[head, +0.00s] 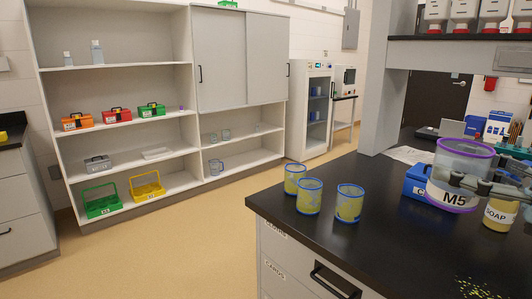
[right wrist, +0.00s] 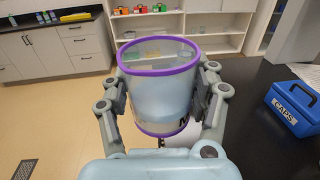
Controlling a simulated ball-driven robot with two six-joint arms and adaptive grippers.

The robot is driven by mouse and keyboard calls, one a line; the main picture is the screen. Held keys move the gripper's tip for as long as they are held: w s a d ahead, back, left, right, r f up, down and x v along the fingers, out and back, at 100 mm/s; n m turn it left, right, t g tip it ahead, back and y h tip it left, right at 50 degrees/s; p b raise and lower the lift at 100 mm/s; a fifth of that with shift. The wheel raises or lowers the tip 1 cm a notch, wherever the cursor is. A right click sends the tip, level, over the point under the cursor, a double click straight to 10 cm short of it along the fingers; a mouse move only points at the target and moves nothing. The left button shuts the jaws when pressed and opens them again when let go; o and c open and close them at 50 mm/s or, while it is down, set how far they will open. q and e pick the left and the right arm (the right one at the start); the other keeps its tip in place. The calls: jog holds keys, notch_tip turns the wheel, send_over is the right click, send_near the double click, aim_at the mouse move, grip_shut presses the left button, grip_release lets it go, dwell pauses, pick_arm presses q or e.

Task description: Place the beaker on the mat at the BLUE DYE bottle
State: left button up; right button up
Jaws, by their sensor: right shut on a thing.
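A clear beaker (head: 460,165) with purple rims and an M5 label is in the right part of the head view. My right gripper (head: 462,184) is shut on it, and the beaker looks upright and above the black counter. In the right wrist view the same beaker (right wrist: 158,88) sits between the two fingers of the gripper (right wrist: 160,92). I cannot make out a bottle labelled BLUE DYE or a mat. Several white containers with red bottoms (head: 465,12) stand on the upper shelf, their labels unreadable. My left gripper is not in view.
Three blue-rimmed yellowish beakers (head: 349,203) stand at the counter's left edge. A blue CAPS box (right wrist: 297,107) is beside the held beaker. A SOAP container (head: 499,215) is at the right. A grey post (head: 384,90) rises behind.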

jog(key=shift+n+g+y, duration=0.4)
jog(key=shift+n+y, duration=0.1)
jog(key=shift+y, duration=0.1)
jog(key=s+a, duration=0.1)
jog(key=s+a+f, duration=0.1)
jog(key=a, duration=0.1)
jog(key=shift+s+a, duration=0.1)
jog(key=shift+s, duration=0.05)
jog(key=shift+a+h, duration=0.25)
jog(key=shift+h, duration=0.05)
